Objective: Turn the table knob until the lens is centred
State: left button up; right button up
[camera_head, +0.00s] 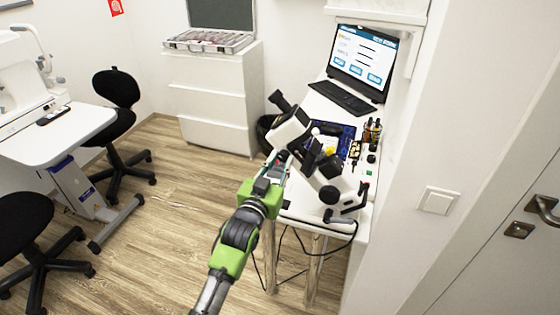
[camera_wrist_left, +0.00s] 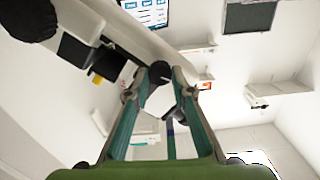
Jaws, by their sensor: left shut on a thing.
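A white and black lens-measuring instrument (camera_head: 292,130) stands tilted on the white desk; its body (camera_wrist_left: 125,28) also crosses the upper left of the left wrist view. My left gripper (camera_head: 277,160) reaches its left side. In the left wrist view its fingers (camera_wrist_left: 160,82) are closed on a small black knob (camera_wrist_left: 159,71) beside the white body. In the head view this knob is hidden by the gripper and instrument. I cannot make out a lens or whether it is centred. My right gripper is not in view.
A black bin (camera_head: 267,131) is beside the desk. Cables hang at its front.

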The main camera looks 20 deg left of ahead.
pick_arm(q)
jog(key=o, duration=1.1)
jog(key=s, duration=1.2)
jog(key=shift+a, duration=0.2)
jog(key=s+d+f+g, duration=0.1)
jog(key=s+f+g, duration=0.2)
jog(key=f, duration=1)
jog(key=s+f+g, duration=0.2)
jog(key=s+f, duration=0.2)
jog(key=f, duration=0.8)
jog(key=s+d+f+g, duration=0.1)
jog(key=s+f+g, duration=0.2)
jog(key=f, duration=1)
jog(key=s+a+f+m+g, duration=0.15)
jog(key=s+f+g, duration=0.35)
jog(key=s+f, duration=1.25)
jog(key=s+a+f+g, duration=0.2)
jog(key=s, duration=0.7)
jog(key=s+a+f+g, duration=0.1)
jog(key=s+f+g, duration=0.1)
jog(key=s, duration=0.8)
jog(key=shift+s+a+f+y, duration=0.25)
jog(key=shift+a+f+y, duration=0.1)
jog(key=shift+f, duration=0.25)
